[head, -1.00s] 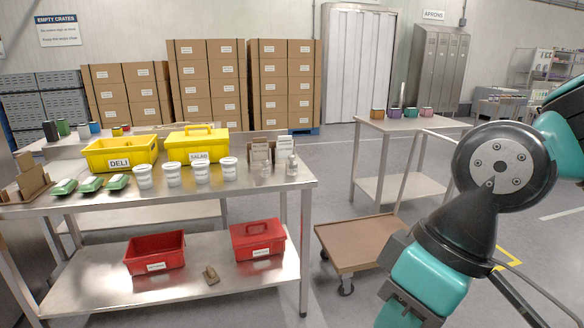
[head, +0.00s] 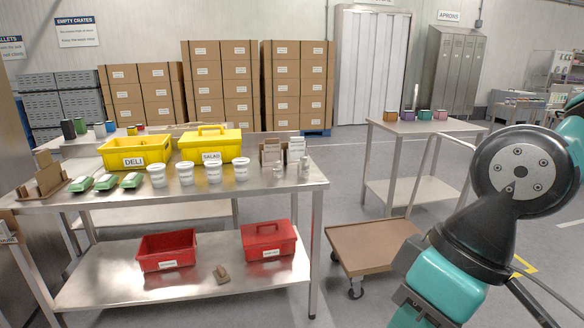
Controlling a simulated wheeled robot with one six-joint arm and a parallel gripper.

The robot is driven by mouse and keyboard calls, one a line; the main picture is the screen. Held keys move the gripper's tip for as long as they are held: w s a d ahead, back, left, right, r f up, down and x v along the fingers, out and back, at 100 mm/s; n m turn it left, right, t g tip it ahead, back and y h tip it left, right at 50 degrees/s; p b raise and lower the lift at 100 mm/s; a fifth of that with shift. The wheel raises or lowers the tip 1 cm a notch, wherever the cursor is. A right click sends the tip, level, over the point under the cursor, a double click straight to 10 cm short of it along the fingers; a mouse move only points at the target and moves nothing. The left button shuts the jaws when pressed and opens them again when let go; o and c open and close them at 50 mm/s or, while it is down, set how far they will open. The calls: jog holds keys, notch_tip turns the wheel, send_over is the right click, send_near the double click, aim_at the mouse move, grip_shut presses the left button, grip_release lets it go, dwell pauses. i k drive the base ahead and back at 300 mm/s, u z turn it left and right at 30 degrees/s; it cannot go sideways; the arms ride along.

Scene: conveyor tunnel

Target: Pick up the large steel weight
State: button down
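Two small shiny metal pieces stand near the right end of the steel table (head: 255,190), in front of the card holders. The right one (head: 304,166) looks the larger and taller and may be the large steel weight; the left one (head: 278,171) is smaller. Both look upright, but they are too small to make out in detail. My arm fills the lower right of the head view, well apart from them. My gripper is out of view below the frame, so its fingers are hidden.
Yellow DELI (head: 135,153) and SALAD (head: 210,146) boxes, white tubs (head: 199,174) and green packs (head: 106,183) crowd the table. Red boxes (head: 167,250) sit on its lower shelf. A brown-topped cart (head: 370,245) stands close right; another table (head: 425,126) stands behind it.

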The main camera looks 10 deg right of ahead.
aim_at(302, 167)
jog(key=z, duration=0.45)
jog(key=i, duration=0.6)
jog(key=z, duration=0.7)
jog(key=i, duration=0.85)
jog(key=u, duration=0.6)
jog(key=i, duration=1)
jog(key=u, duration=0.75)
